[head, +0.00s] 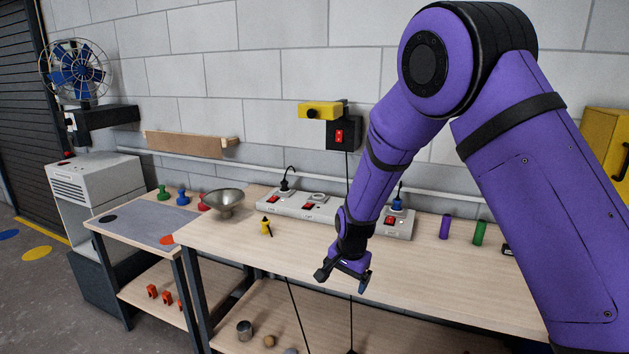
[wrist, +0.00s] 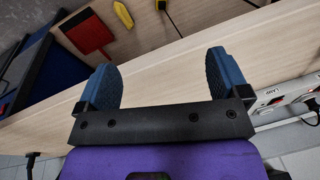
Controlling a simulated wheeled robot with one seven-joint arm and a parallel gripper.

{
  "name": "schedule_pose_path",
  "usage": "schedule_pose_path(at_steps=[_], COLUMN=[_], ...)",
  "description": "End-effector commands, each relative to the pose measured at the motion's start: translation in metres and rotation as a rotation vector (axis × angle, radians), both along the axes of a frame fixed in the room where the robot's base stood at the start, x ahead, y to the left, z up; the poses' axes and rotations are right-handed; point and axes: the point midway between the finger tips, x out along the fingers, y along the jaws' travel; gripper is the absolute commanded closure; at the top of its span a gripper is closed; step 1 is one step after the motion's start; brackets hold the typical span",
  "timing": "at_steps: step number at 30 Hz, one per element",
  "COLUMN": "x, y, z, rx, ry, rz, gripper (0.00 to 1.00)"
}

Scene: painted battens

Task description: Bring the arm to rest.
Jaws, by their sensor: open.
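My purple arm (head: 400,130) reaches down from the upper right in the head view, bent at a high elbow. My gripper (head: 342,280) hangs over the front part of the wooden workbench (head: 430,280), its jaws apart. In the wrist view my gripper (wrist: 160,75) shows two blue-padded fingers spread wide with nothing between them but bench surface behind. It holds nothing. Its exact height above the bench is hard to tell.
Power strips (head: 310,205) with red switches line the back of the bench, partly hidden by my arm. A fan (head: 76,72) is at left.

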Motion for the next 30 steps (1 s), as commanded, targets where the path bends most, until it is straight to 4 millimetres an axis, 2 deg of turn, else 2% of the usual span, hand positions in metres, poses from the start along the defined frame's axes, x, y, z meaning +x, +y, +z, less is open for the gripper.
schedule_pose_path(at_steps=[1,3,8,15,24,30], x=[-0.003,-0.008,-0.026,-0.065,-0.131,-0.183], y=[-0.009,-0.021,-0.048,-0.089,-0.139,-0.168], z=[0.023,0.049,0.105,0.18,0.251,0.285], rx=[0.011,0.02,0.036,0.042,0.018,-0.021], ry=[-0.01,-0.019,-0.044,-0.09,-0.156,-0.203], rz=[0.012,0.035,0.09,0.177,0.286,0.358], gripper=[0.07,0.07,0.07,0.07,0.07,0.07])
